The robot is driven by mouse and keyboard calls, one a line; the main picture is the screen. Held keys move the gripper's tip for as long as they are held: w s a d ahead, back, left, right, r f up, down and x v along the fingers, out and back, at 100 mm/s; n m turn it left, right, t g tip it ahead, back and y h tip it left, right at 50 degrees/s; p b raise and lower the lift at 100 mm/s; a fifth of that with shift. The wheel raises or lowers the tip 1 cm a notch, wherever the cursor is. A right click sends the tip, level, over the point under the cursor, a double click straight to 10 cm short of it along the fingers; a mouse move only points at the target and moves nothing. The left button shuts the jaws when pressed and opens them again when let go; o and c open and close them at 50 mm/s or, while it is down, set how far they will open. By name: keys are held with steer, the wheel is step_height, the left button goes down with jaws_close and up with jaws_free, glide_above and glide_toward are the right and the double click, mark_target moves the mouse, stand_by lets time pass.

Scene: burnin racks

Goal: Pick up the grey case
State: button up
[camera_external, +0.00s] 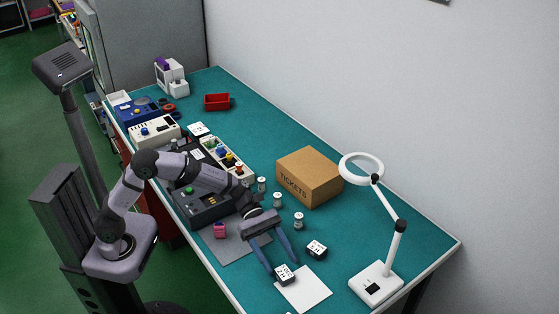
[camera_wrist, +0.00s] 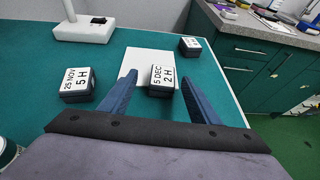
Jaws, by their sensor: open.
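Small dark grey cases with white printed labels are in view; I cannot tell which one the task means. One labelled "5 DEC 2 H" (camera_wrist: 162,81) lies at the edge of a white sheet, between my fingertips in the wrist view; the external view shows it (camera_external: 285,275) too. Another labelled "25 NOV 5 H" (camera_wrist: 77,84) lies on the bare teal table, apart from the fingers; it also shows in the external view (camera_external: 317,250). A third (camera_wrist: 190,46) lies beyond the sheet. My gripper (camera_external: 283,265) is open, pointing down, its fingers either side of the "5 DEC" case, holding nothing.
The white sheet (camera_external: 306,291) lies near the table's front edge. A white lamp (camera_external: 376,284) stands at right. A cardboard box (camera_external: 310,178) and several small metal cylinders (camera_external: 298,220) stand behind my gripper. A pink block (camera_external: 219,230) sits on a grey mat (camera_external: 236,248).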

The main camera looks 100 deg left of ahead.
mark_target(283, 271)
steer(key=x, duration=0.3)
steer(key=shift+s+d+f, duration=0.1)
steer(key=shift+d+f, duration=0.1)
steer(key=shift+d, duration=0.1)
steer(key=shift+w+d+f, duration=0.25)
steer(key=shift+w+d, duration=0.2)
steer(key=c, duration=1.2)
